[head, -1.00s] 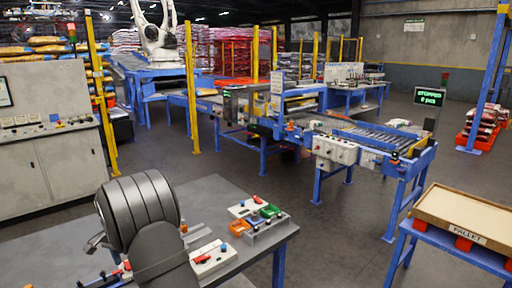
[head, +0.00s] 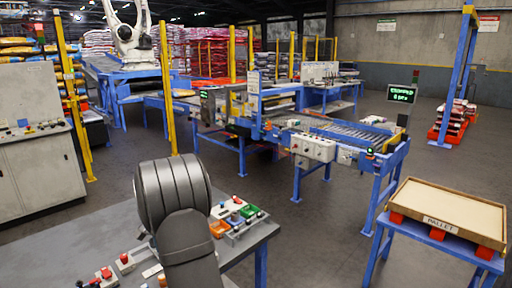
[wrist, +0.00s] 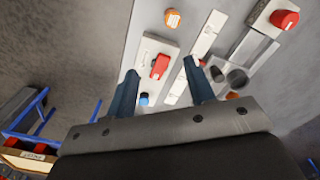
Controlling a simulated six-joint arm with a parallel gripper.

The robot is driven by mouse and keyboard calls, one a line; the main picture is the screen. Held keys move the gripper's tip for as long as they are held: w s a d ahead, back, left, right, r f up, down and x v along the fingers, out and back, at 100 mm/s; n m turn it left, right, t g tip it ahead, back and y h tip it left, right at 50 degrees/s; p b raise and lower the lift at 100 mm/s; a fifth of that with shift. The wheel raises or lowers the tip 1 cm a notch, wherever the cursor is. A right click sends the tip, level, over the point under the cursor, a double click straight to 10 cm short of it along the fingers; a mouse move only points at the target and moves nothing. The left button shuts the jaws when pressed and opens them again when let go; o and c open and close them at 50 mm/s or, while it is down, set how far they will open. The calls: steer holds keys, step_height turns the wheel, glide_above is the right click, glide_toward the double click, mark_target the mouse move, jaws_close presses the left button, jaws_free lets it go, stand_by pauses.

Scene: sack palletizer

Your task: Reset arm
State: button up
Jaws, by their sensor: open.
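My gripper (wrist: 160,92) shows in the wrist view with its two dark blue fingers apart and nothing between them. Beyond the fingers lies a grey table with a control plate bearing a red switch (wrist: 160,66) and a blue button (wrist: 144,98). A red mushroom button (wrist: 284,18) sits on a grey box at the upper right. In the head view my dark grey arm stands over the grey table (head: 85,245) and hides part of it; the gripper's fingers are not visible there.
A pallet (head: 447,215) rests on a blue stand at the right. The roller conveyor (head: 345,135) stands behind, with a lit display (head: 402,93). Grey floor lies between them.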

steer(key=w+d, duration=0.2)
steer(key=d, duration=1.8)
steer(key=shift+w+f+m, duration=0.35)
steer(key=shift+f+m, duration=0.05)
